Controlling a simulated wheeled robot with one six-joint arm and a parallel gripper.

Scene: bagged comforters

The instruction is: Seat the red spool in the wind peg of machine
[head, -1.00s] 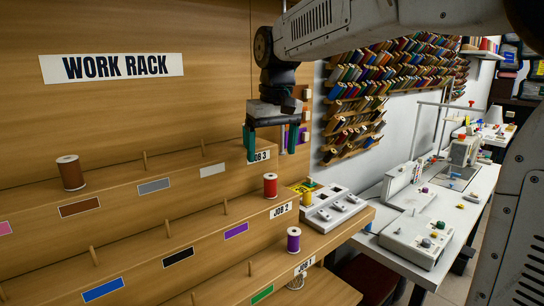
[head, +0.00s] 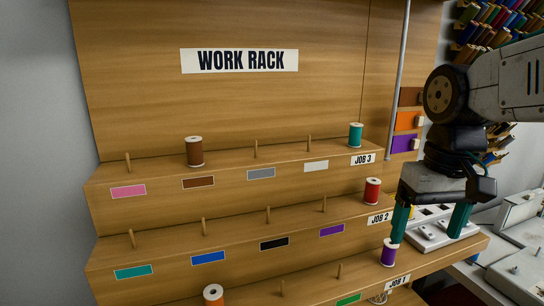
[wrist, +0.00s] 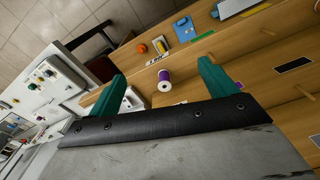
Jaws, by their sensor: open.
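The red spool (head: 372,191) stands upright at the right end of the JOB 2 shelf (head: 300,232) in the head view. I cannot pick it out in the wrist view. My gripper (head: 428,233) is open and empty, to the right of the red spool and a little lower in the picture. Its two teal fingers also show in the wrist view (wrist: 161,72), with the purple spool (wrist: 164,82) seen between them. White machines (head: 522,270) are partly visible on the table at the right edge. The wind peg cannot be made out.
A teal spool (head: 356,135) and brown spool (head: 194,152) stand on the JOB 3 shelf. The purple spool (head: 388,252) stands near the JOB 1 sign, close to my left finger. A white slotted unit (head: 431,237) sits behind my fingers.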

